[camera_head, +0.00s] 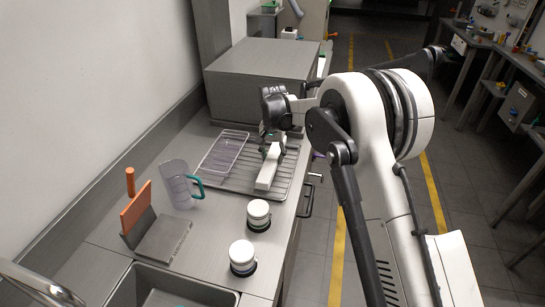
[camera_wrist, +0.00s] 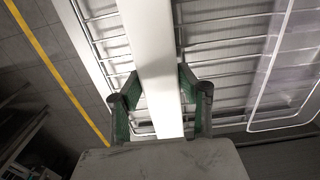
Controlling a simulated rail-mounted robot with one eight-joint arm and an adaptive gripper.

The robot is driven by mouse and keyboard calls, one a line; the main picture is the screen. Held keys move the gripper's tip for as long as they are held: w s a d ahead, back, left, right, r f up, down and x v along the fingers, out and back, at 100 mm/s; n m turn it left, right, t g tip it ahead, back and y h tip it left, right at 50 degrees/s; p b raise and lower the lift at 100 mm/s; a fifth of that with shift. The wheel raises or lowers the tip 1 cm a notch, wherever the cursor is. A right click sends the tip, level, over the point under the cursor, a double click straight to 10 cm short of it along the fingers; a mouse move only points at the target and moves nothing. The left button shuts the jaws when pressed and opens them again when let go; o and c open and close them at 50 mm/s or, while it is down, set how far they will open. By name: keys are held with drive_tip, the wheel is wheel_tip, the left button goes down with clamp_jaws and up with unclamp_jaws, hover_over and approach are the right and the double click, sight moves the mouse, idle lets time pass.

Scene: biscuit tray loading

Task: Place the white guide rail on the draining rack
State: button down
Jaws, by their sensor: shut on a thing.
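The white guide rail (camera_head: 269,166) is a long pale bar over the right part of the draining rack (camera_head: 226,177), a metal wire grid in a shallow tray on the counter. My gripper (camera_head: 270,147) is shut on the rail near its far end. In the wrist view, the two green-padded fingers of my gripper (camera_wrist: 160,95) press on both sides of the rail (camera_wrist: 150,50), with the rack wires (camera_wrist: 220,60) behind it. I cannot tell whether the rail touches the wires or is just above them.
A clear tray (camera_head: 222,155) lies on the rack's left part. A grey box (camera_head: 262,75) stands behind the rack. A clear jug (camera_head: 177,184), two white-lidded jars (camera_head: 258,211) (camera_head: 242,254) and a grey stand with an orange board (camera_head: 136,207) are in front. A sink (camera_head: 170,290) lies nearest.

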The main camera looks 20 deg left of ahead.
sight(273, 156)
drive_tip(key=shift+f, duration=0.15)
drive_tip(key=shift+f, duration=0.1)
drive_tip(key=shift+f, duration=0.15)
drive_tip(key=c, duration=1.2)
unclamp_jaws()
drive_tip(key=shift+o, duration=0.2)
wheel_tip(273, 156, up, 12)
drive_tip(key=b, duration=0.1)
drive_tip(key=shift+r, duration=0.25)
